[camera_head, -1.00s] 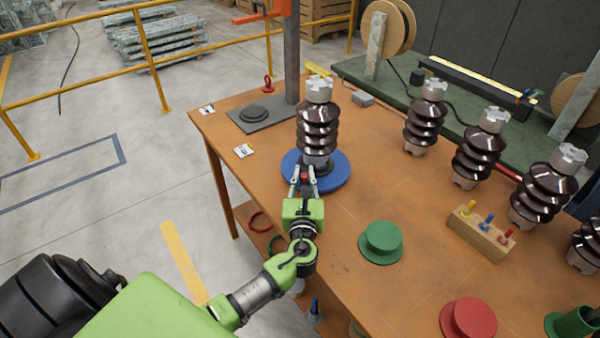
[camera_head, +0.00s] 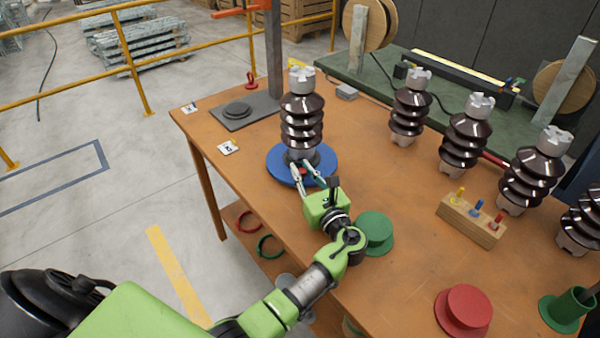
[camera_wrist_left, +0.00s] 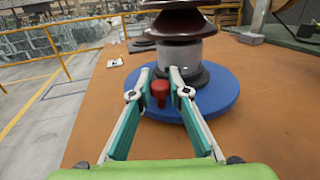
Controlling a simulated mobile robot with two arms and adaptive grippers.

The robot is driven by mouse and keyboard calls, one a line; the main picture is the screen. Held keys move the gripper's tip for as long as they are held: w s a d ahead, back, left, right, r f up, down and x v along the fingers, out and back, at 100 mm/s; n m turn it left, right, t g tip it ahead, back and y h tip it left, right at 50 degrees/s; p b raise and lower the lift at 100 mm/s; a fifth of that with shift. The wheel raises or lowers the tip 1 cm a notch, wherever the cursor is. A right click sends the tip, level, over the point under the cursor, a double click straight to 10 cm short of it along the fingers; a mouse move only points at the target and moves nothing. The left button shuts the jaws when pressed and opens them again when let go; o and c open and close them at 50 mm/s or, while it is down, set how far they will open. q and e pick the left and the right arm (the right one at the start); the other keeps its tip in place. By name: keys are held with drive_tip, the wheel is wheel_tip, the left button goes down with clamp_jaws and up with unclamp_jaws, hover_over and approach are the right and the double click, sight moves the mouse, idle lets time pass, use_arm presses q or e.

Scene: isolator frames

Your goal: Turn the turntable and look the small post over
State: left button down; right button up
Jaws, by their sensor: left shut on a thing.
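The small post (camera_head: 301,115) is a dark brown ribbed insulator with a pale metal cap. It stands upright on the blue turntable (camera_head: 280,165) near the table's left edge. In the left wrist view its lower part (camera_wrist_left: 178,22) shows above the blue disc (camera_wrist_left: 222,97), with its top cut off. A red knob (camera_wrist_left: 159,92) sticks up from the disc's near side. My left gripper (camera_head: 306,174) reaches in from the front, its two fingers on either side of the knob and shut on it. My right gripper is not in view.
Several similar insulators (camera_head: 466,135) stand to the right. A wooden block with coloured pegs (camera_head: 470,222), a green flanged piece (camera_head: 376,228) and a red one (camera_head: 464,308) lie nearer. A grey plate (camera_head: 245,115) and a post (camera_head: 275,50) stand behind left.

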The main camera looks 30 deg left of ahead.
use_arm(q)
drive_tip(key=shift+w+d+r, duration=0.1)
idle(0.4)
drive_tip(key=c, duration=1.9)
unclamp_jaws()
